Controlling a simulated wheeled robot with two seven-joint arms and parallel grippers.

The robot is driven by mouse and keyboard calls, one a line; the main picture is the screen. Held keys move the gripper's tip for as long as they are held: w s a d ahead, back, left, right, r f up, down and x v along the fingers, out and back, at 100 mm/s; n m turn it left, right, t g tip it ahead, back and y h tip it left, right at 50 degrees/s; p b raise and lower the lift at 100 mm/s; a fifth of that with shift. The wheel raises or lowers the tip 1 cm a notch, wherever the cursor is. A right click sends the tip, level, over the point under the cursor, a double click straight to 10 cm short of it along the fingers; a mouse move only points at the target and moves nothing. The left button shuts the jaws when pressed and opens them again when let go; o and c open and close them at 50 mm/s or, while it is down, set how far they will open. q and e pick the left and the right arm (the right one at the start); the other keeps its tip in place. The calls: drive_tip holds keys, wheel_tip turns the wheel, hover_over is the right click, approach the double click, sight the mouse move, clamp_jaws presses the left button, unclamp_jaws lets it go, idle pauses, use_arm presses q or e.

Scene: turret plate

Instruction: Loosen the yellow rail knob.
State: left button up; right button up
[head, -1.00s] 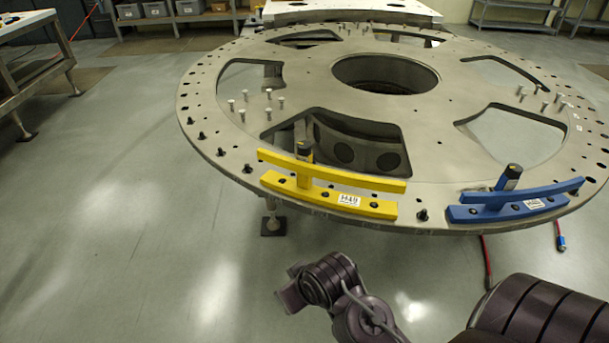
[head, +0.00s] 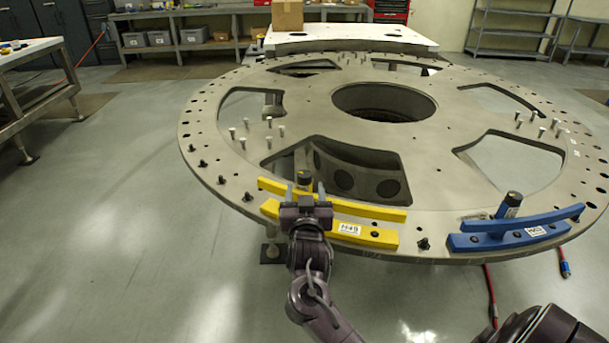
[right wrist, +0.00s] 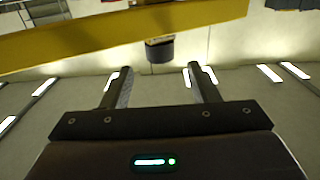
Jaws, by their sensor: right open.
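The yellow rail (head: 372,236) is bolted near the front rim of the grey turret plate (head: 300,110). Its knob (head: 304,179), a dark-topped post, stands at the left part of the rail, partly hidden by my gripper. My right gripper (head: 305,190) is open, with one finger on either side of the knob in the head view. In the right wrist view the dark knob (right wrist: 160,51) shows below the yellow bar (right wrist: 100,35), beyond and between the two open fingertips (right wrist: 153,74). No contact with the knob is visible. My left gripper is not in view.
A blue rail (head: 510,237) with its own dark knob (head: 511,201) sits to the right on the plate. Several upright bolts (head: 255,128) stand on the plate behind the yellow rail. The floor at the front left is clear.

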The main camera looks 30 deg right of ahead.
sight(309, 179)
drive_tip(key=p+x, duration=0.1)
drive_tip(key=x, duration=0.6)
drive_tip(key=shift+f, duration=0.1)
drive_tip(key=c, duration=0.9)
drive_tip(key=shift+c, duration=0.2)
drive_tip(key=shift+y, duration=0.3)
drive_tip(key=n+t+y, duration=0.2)
drive_tip(key=n+y, duration=0.1)
drive_tip(key=y, duration=0.1)
drive_tip(key=shift+d+n+y+p, duration=0.1)
drive_tip(key=shift+n+y+p, duration=0.2)
drive_tip(key=shift+n+p, duration=0.1)
drive_tip(key=shift+n+t+y, duration=0.4)
drive_tip(key=shift+n+y, duration=1.3)
drive_tip(key=shift+y, duration=1.1)
drive_tip(key=shift+y+p, duration=0.3)
drive_tip(key=o, duration=0.9)
